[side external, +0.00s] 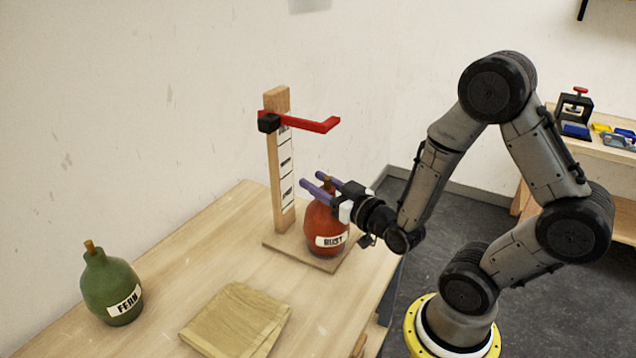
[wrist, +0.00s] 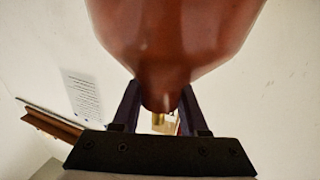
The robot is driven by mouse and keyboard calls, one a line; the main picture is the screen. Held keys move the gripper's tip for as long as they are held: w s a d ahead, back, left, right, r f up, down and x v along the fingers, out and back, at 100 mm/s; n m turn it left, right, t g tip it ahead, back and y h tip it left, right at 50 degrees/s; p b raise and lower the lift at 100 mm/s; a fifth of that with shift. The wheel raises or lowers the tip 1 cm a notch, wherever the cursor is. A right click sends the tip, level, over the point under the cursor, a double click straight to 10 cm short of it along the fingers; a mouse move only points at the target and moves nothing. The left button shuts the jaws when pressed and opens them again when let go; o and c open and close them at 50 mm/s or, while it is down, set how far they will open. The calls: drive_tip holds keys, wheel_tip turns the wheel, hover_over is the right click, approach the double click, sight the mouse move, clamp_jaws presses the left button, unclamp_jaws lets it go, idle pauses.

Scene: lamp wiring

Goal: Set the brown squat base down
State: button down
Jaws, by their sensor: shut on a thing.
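The brown squat base (side external: 323,228) is a reddish-brown, round-bodied bottle shape with a narrow neck and a white label reading "RUST". It is upright over the wooden foot board (side external: 290,254) of the measuring stand; I cannot tell whether its bottom touches the board. My gripper (side external: 318,187) comes in from the right with its purple fingers on either side of the neck, shut on it. In the wrist view the base (wrist: 172,40) fills the top middle, its neck between the two fingers (wrist: 160,106). The fingers hide part of the neck in the side view.
The stand's wooden post (side external: 280,165) rises behind the base. A red arm (side external: 310,123) on a black clamp juts out above it. A green "FERN" base (side external: 111,288) stands front left, and a folded tan cloth (side external: 236,320) lies on the table. The table between them is clear.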

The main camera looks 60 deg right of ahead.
drive_tip(key=c, duration=0.9)
unclamp_jaws()
drive_tip(key=shift+f, duration=0.2)
drive_tip(key=o, duration=0.5)
drive_tip(key=shift+c, duration=0.2)
drive_tip(key=shift+r, duration=0.1)
